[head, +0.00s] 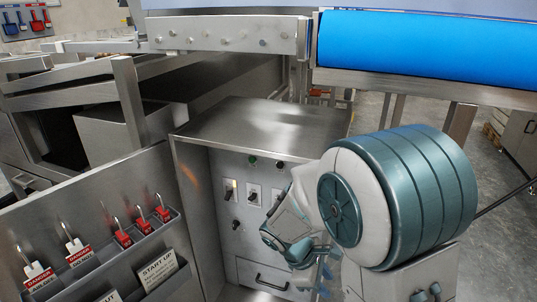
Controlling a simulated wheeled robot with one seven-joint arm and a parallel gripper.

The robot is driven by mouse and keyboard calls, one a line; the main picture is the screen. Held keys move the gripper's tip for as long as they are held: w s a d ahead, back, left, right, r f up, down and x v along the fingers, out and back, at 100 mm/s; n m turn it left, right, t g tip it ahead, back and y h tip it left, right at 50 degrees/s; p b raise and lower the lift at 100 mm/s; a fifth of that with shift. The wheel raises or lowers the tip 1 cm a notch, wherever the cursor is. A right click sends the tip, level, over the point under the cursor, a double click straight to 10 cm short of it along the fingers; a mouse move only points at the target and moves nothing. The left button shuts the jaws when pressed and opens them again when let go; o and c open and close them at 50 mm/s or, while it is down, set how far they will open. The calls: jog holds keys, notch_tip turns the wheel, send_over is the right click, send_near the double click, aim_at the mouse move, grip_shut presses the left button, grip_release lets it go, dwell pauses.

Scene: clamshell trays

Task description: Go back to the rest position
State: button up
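My gripper (322,278) shows only in part, low and right of centre. It hangs beneath my teal and white arm, in front of the control cabinet (262,128). Its fingers are small and partly hidden by the arm, so I cannot tell whether they are open or shut, or whether they hold anything. The cabinet front has a green button (252,161), several black switches and a drawer with a dark handle (271,283). I cannot tell whether the gripper touches the cabinet.
At lower left, a grey panel rack (140,245) holds several red padlocks with danger tags and a "START UP" card (158,270). A blue conveyor belt (425,50) crosses the upper right. Steel machine frames (130,100) stand at left. The cabinet's top is bare.

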jog(key=s+d+r+m+t+y+p, duration=0.1)
jog(key=s+r+m+y+p, duration=0.2)
jog(key=r, duration=0.8)
jog(key=s+r+m+t+y+p, duration=0.2)
jog(key=s+r+m+p, duration=0.5)
jog(key=r+m, duration=0.4)
jog(key=shift+d+r+y, duration=0.35)
jog(key=shift+r+y, duration=0.25)
jog(key=shift+r, duration=0.15)
